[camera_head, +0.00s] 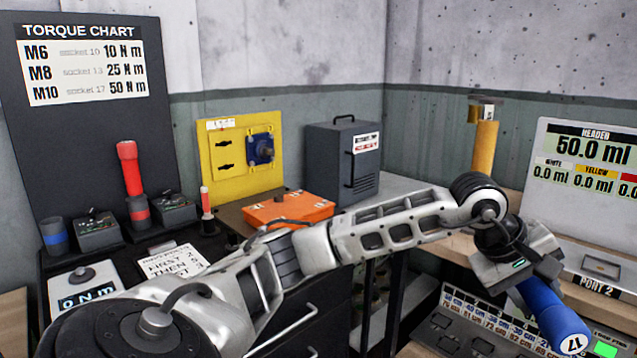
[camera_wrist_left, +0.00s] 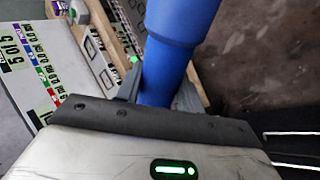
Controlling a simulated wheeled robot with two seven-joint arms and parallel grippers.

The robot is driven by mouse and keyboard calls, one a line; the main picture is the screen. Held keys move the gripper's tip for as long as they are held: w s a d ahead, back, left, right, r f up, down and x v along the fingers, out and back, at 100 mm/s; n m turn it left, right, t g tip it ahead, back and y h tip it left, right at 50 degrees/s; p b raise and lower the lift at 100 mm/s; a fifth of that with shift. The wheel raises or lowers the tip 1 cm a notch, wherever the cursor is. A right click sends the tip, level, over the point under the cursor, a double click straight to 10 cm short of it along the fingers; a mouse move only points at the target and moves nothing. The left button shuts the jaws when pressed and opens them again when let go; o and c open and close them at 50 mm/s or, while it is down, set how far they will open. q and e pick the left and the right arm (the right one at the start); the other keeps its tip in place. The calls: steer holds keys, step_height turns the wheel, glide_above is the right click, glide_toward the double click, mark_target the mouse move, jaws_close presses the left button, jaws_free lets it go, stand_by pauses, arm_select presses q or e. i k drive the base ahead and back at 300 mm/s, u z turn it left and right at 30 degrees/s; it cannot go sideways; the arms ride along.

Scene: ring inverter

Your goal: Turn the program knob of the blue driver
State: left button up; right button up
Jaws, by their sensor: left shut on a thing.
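My left gripper (camera_head: 527,278) is shut on the blue driver (camera_head: 555,318) at the right of the head view. The driver is a blue cylinder, tilted, with its white-marked end "17" pointing down and towards the camera. In the left wrist view the driver (camera_wrist_left: 175,45) stands between the two dark fingers of the left gripper (camera_wrist_left: 160,95). I cannot make out a program knob on the driver itself; part of it is hidden by the gripper. My right gripper is not in view.
A red driver (camera_head: 130,168) stands by the torque chart (camera_head: 82,75). A box with a round knob (camera_head: 82,274) reads "0 N m". An orange case (camera_head: 290,210) lies behind my arm. A header display (camera_head: 587,150) and a keyed panel (camera_head: 470,335) are near the gripper.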

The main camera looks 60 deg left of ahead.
mark_target(93, 212)
steer(key=z, duration=0.1)
steer(key=i, duration=0.8)
steer(key=u, duration=3.9)
